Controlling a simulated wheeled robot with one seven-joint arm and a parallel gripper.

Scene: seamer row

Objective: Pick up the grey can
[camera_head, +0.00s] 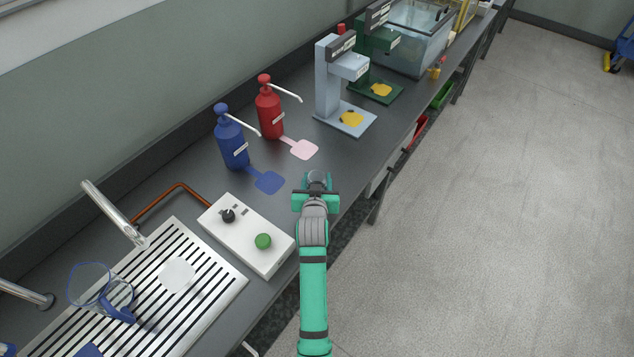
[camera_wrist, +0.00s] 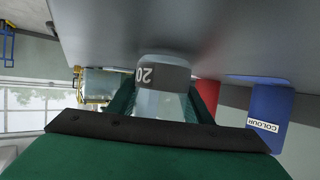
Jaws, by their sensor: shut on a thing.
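The grey can (camera_wrist: 160,75) is between the two green fingers of my gripper (camera_wrist: 164,92) in the wrist view. It has a dark grey band marked "20" and a paler, glassy-looking lower part in the picture. My gripper is shut on it. In the head view my gripper (camera_head: 316,200) is at the front edge of the bench, with the grey top of the can (camera_head: 317,180) showing at its end. I cannot tell whether the can touches the bench.
A blue pump bottle (camera_head: 232,143) and a red pump bottle (camera_head: 269,110) stand behind, to the left. A white control box (camera_head: 245,235) with a green button is at the left. A light blue stand (camera_head: 328,80) is further back. Open floor lies to the right.

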